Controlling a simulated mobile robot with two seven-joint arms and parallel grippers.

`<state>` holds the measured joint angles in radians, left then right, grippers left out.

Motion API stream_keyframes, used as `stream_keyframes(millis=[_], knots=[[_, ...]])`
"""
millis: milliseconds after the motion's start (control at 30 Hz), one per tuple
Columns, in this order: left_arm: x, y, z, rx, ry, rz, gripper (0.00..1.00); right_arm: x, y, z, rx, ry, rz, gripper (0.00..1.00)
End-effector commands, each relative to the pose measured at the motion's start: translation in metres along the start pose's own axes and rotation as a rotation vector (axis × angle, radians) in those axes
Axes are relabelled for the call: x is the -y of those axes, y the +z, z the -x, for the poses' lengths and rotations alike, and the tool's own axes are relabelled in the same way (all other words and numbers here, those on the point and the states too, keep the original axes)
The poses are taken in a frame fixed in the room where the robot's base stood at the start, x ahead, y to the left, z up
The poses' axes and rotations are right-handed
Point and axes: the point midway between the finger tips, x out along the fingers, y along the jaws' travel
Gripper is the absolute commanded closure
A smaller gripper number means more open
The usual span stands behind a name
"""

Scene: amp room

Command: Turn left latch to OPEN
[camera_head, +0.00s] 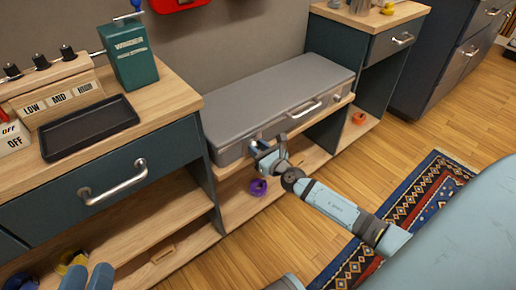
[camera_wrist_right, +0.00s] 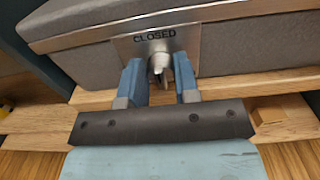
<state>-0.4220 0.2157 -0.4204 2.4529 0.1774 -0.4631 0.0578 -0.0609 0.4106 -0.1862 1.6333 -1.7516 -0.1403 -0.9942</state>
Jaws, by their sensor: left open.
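A grey case (camera_head: 275,95) lies closed on a wooden shelf, its metal handle (camera_head: 300,110) on the front. The left latch (camera_wrist_right: 160,64) sits on a metal plate marked CLOSED in the right wrist view; its knob points downward. My right gripper (camera_head: 260,147) is at the case's front left corner. In the right wrist view its fingers (camera_wrist_right: 160,85) are apart, one on each side of the latch, with a visible gap. The right latch (camera_head: 337,98) shows further right on the case. My left gripper (camera_head: 87,277) is open and empty at the lower left, away from the case.
A purple object (camera_head: 258,187) lies on the lower shelf below my right gripper, and an orange object (camera_head: 359,118) on the shelf at right. A drawer cabinet (camera_head: 60,205) with a black tray (camera_head: 88,126) stands left of the case. A patterned rug (camera_head: 435,190) covers the floor at right.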

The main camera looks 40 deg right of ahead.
Motion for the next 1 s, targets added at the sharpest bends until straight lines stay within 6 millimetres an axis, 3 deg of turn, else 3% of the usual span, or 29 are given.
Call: stream_keyframes(millis=[467, 800, 1000], knots=[[0.001, 0.008, 0.000, 0.019, 0.002, 0.000, 0.57, 0.000, -0.002, 0.000, 0.000, 0.000, -0.101, 0.95], [0.004, 0.026, -0.001, 0.078, 0.010, -0.001, 0.57, 0.002, -0.003, 0.001, 0.000, 0.000, -0.386, 0.95], [0.007, 0.021, -0.004, 0.054, 0.009, -0.033, 0.57, 0.002, -0.002, 0.001, 0.000, 0.000, -0.577, 0.95]])
